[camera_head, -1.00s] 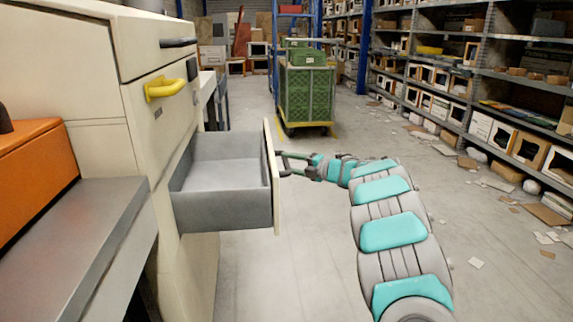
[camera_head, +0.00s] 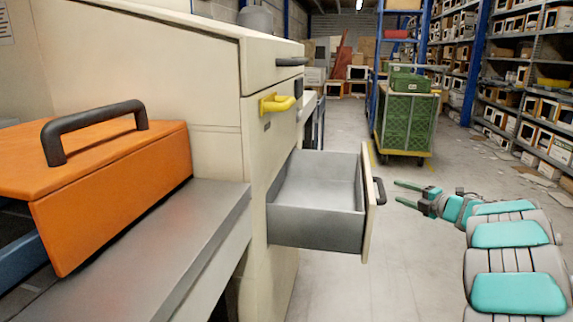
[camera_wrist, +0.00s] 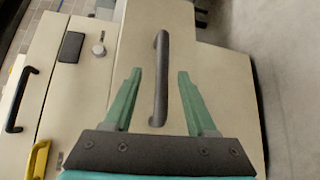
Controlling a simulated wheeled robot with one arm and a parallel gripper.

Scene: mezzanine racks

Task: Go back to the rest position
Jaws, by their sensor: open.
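My gripper (camera_head: 405,194) is open and empty, just right of the pulled-out drawer (camera_head: 315,228). Its green fingers point toward the black handle on the drawer's front and are apart from it in the head view. In the wrist view, my gripper (camera_wrist: 154,100) shows its two fingers spread on either side of the dark drawer handle (camera_wrist: 161,65). The drawer is open and its visible inside is empty. My arm reaches in from the lower right.
The cream cabinet (camera_head: 215,140) has a yellow handle (camera_head: 277,103) above the drawer. An orange lid with a black handle (camera_head: 110,185) stands left, beside a grey ledge (camera_head: 150,250). A green crate trolley (camera_head: 407,122) stands behind. Shelving lines the right; floor between is mostly clear.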

